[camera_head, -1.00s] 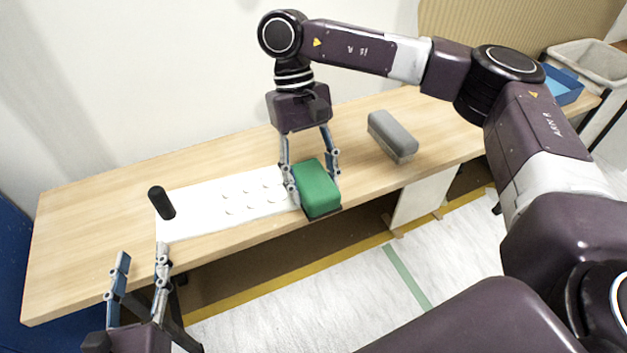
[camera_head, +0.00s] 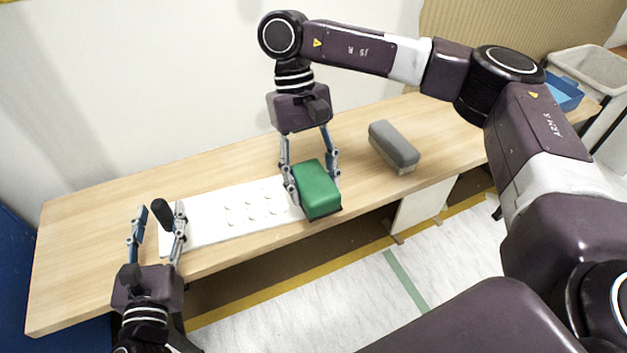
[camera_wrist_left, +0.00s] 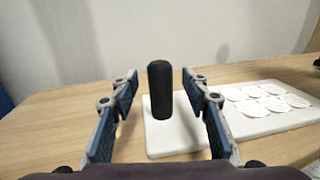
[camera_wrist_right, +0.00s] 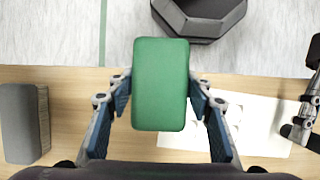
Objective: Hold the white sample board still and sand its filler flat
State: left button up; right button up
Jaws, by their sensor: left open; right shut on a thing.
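The white sample board (camera_head: 215,229) lies flat on the table, with several round filler spots on its middle and a black upright handle (camera_head: 162,212) at its left end. My left gripper (camera_head: 158,222) is open at that end. In the left wrist view the handle (camera_wrist_left: 160,90) stands between and beyond the open fingers, apparently untouched. My right gripper (camera_head: 311,172) is shut on a green block (camera_head: 319,190), held at the board's right end. The block also shows in the right wrist view (camera_wrist_right: 160,85). Its underside is hidden, so I cannot tell whether it touches the board.
A grey block (camera_head: 393,146) lies on the wooden table (camera_head: 90,245) to the right of the green block. A blue tray (camera_head: 563,88) and a grey bin (camera_head: 590,66) are at the far right. The table's left part is clear.

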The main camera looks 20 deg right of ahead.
pick_arm(q)
jog(key=shift+x, duration=0.9)
jog(key=shift+c, duration=0.7)
grip_shut()
jog(key=shift+o, duration=0.7)
grip_release()
jog(key=shift+v, duration=0.95)
jog(key=shift+p+x, duration=0.55)
jog(key=shift+x, duration=0.4)
